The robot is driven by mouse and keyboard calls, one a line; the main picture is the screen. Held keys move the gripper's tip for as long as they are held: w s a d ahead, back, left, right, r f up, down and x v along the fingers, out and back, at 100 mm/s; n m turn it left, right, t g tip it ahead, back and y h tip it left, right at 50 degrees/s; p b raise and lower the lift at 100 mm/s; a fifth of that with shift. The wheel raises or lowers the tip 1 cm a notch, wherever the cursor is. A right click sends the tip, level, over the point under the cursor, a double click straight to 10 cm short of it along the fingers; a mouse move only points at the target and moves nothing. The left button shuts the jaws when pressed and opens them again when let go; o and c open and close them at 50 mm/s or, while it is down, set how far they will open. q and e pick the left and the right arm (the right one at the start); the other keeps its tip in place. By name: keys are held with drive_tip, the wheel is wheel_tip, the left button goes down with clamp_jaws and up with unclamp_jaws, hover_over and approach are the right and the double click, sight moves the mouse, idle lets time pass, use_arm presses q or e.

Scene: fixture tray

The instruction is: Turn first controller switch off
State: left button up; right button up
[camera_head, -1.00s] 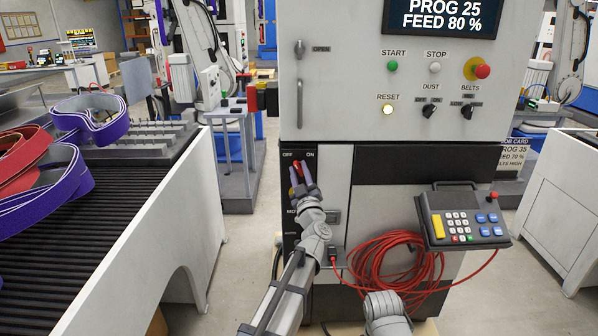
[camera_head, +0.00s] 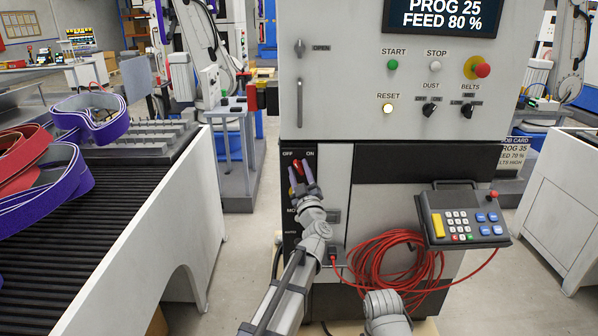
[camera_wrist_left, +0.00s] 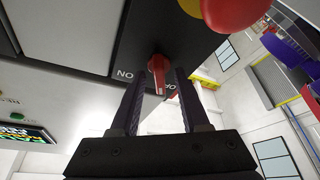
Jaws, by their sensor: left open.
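The controller switch is a red knob (camera_head: 298,167) on a black panel strip, below the OFF and ON labels on the machine's front. In the left wrist view the red knob (camera_wrist_left: 158,74) stands between my two fingers, with ON to its left and OFF partly hidden behind the right finger. My left gripper (camera_head: 300,174) is open at the switch, one finger on each side of the knob. In the wrist view the left gripper (camera_wrist_left: 160,82) shows gaps on both sides of the knob. My right gripper is not in view.
A red button (camera_wrist_left: 235,10) with a yellow base is close to the right finger in the wrist view. A keypad pendant (camera_head: 463,217) and a coiled red cable (camera_head: 390,262) are at the right. A conveyor (camera_head: 75,230) with belts stands at the left.

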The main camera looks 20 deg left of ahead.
use_arm(q)
drive_tip(key=b+v, duration=0.2)
drive_tip(key=v, duration=0.5)
drive_tip(key=shift+s, duration=0.2)
drive_tip(key=shift+d+f, duration=0.2)
